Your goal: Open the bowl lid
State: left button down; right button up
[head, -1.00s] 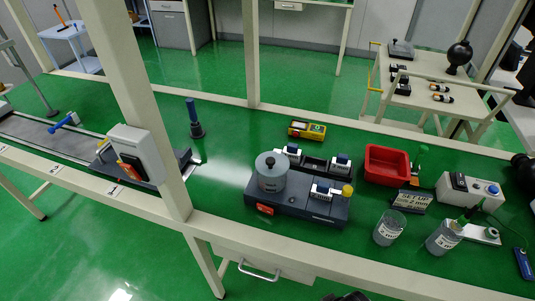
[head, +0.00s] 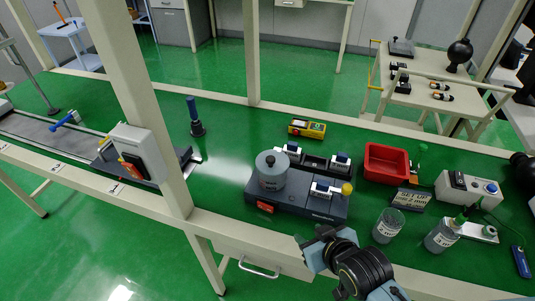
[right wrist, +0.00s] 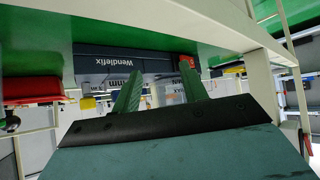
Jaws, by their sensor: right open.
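The grey lidded bowl (head: 271,176) stands on the left part of a dark machine base (head: 310,205) on the green table. Its grey lid (head: 271,160), with a dark knob on top, sits on it. My right gripper (head: 312,240) is at the table's front edge, in front of and below the base, apart from the bowl. In the right wrist view its two green fingers (right wrist: 160,92) are spread with nothing between them, and the base's front (right wrist: 125,62) with the word Wendlefix shows upside down beyond them. My left gripper is not in view.
A frame post (head: 150,110) with a switch box (head: 138,152) rises left of the base. A yellow device (head: 307,129) lies behind.

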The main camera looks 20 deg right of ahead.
jog(key=w+a+r+t, duration=0.1)
jog(key=w+r+t, duration=0.15)
jog(key=w, duration=0.25)
jog(key=t+y, duration=0.2)
jog(key=t, duration=0.3)
send_near(273, 162)
jog(key=w, duration=0.4)
jog(key=w+a, duration=0.1)
jog(key=w, duration=0.3)
jog(key=w+a+b, duration=0.1)
jog(key=w, duration=0.3)
jog(key=shift+w+a+f, duration=0.15)
jog(key=shift+w+a, duration=0.1)
jog(key=shift+w, duration=0.1)
jog(key=shift+c, duration=0.2)
grip_shut()
